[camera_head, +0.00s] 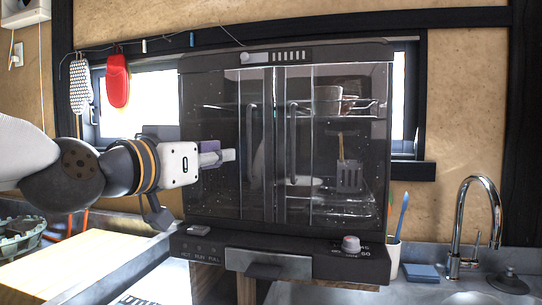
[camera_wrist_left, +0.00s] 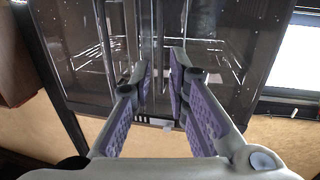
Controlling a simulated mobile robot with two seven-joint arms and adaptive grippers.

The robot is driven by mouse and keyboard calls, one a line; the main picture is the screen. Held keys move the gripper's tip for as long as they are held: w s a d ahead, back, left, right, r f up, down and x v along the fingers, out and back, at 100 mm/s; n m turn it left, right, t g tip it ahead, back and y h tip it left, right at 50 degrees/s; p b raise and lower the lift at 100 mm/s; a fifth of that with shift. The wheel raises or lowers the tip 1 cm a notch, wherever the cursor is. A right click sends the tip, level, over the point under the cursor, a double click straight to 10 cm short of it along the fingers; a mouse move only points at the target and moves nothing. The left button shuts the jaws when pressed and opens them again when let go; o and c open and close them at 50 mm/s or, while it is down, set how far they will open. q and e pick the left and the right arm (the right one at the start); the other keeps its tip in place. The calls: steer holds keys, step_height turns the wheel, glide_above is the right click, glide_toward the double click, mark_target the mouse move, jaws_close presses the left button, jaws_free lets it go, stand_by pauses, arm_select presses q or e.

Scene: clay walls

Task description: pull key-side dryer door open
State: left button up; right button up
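The dryer (camera_head: 285,215) is a dark cabinet with two clear glass doors. The left door (camera_head: 222,185) has a dark vertical handle (camera_head: 251,130) at its inner edge, and the right door (camera_head: 335,210) has one (camera_head: 292,140) too. My left gripper (camera_head: 230,155) is in front of the left door, a little left of its handle, with its fingers pointing right. My right gripper is not in view.
A small grey item (camera_head: 198,231) lies at the left of the dryer's base, and a knob (camera_head: 350,244) stands at its right. Bowls and a slotted spatula (camera_head: 349,178) are inside. A cup (camera_head: 393,252), blue sponge (camera_head: 421,272) and faucet (camera_head: 478,215) are at right.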

mark_target(248, 144)
arm_select(q)
steer(key=x, duration=0.3)
steer(key=r+x, duration=0.1)
steer(key=x, duration=0.7)
steer(key=shift+r, duration=0.15)
jaws_close()
